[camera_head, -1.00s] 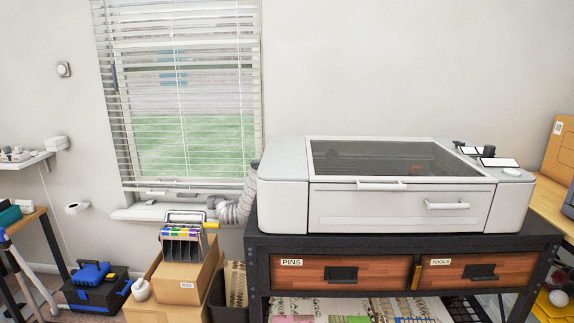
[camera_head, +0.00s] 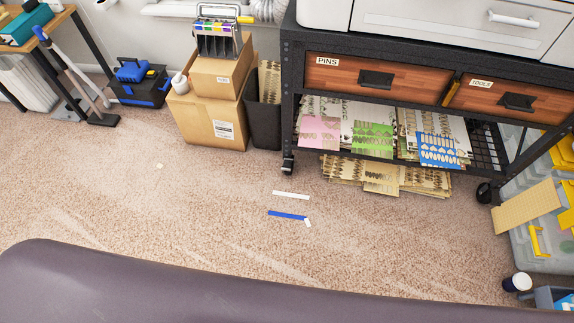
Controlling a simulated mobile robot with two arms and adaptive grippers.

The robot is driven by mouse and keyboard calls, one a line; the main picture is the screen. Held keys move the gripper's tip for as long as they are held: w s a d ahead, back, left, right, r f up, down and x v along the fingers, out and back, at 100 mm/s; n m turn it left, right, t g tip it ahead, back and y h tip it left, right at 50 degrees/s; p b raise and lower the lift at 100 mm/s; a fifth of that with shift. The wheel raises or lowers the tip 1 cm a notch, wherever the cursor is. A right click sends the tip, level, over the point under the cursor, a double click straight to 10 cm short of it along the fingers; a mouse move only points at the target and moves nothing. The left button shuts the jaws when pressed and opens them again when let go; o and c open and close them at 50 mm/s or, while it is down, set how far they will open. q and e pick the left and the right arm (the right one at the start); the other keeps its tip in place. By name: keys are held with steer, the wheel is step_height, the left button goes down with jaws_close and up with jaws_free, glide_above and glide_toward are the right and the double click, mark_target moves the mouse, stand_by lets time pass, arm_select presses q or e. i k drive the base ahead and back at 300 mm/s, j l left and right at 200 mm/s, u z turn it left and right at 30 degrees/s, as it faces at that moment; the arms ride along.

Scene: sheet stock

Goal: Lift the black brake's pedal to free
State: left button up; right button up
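The black cart (camera_head: 290,95) stands on casters. Its front left caster (camera_head: 288,164) shows below the left leg, dark with a lighter grey part. Its front right caster (camera_head: 485,193) is a dark shape below the right leg. Both are small, and I cannot make out a brake pedal on either or whether one is pressed down. Neither of my grippers is in view.
Carpet (camera_head: 170,200) lies open before the cart. A white strip (camera_head: 291,195) and a blue tool (camera_head: 287,215) lie on it. A black bin (camera_head: 264,122) and cardboard boxes (camera_head: 208,119) stand left of the cart, clear containers (camera_head: 545,235) right. Patterned sheets (camera_head: 382,182) lie under the shelf.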

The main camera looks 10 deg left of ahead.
mark_target(495, 199)
steer(key=z, duration=1.7)
steer(key=k+l, duration=0.1)
steer(key=l, duration=0.6)
steer(key=j+z, duration=0.05)
